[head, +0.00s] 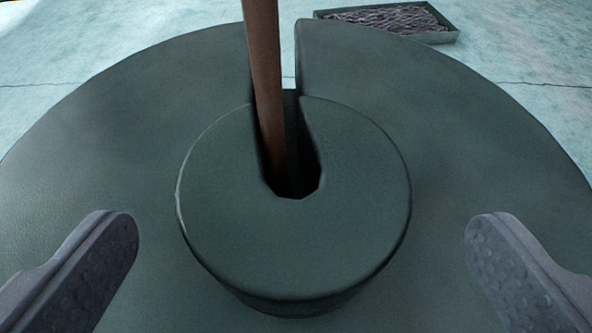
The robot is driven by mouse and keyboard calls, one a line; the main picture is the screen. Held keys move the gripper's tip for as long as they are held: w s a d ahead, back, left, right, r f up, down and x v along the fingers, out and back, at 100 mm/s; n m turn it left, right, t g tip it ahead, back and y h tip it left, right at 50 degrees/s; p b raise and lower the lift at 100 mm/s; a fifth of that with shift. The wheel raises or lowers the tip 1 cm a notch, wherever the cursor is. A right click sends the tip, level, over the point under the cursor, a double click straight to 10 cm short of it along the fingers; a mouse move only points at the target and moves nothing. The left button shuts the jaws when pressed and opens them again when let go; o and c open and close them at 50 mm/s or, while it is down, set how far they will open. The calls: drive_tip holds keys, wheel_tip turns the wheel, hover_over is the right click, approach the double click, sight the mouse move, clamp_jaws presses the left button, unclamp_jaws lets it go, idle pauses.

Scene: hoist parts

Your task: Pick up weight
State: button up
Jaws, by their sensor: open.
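A dark green slotted weight (295,240) with a raised round hub lies in the middle of the head view. Below and around it is a much wider dark green slotted disc (110,130). I cannot tell whether the two are one piece or stacked. A brown rod (265,75) stands in the slot, which opens away from me. My gripper (303,245) is open, with one grey finger left of the hub and one right of it. Neither finger touches the hub. The disc's near edge is out of view.
A shallow green tray (448,36) holding a heap of chain (390,18) lies on the floor behind the disc at the upper right. The pale turquoise floor (530,60) is otherwise clear, with a thin dark seam across it. The rod rises out of the top of the picture.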

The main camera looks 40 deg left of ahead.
sight(294, 202)
drive_tip(key=shift+b+x, duration=0.6)
drive_tip(key=shift+x, duration=2)
drive_tip(key=shift+a+r, duration=0.15)
drive_tip(key=c, duration=2)
drive_tip(key=shift+r, duration=0.1)
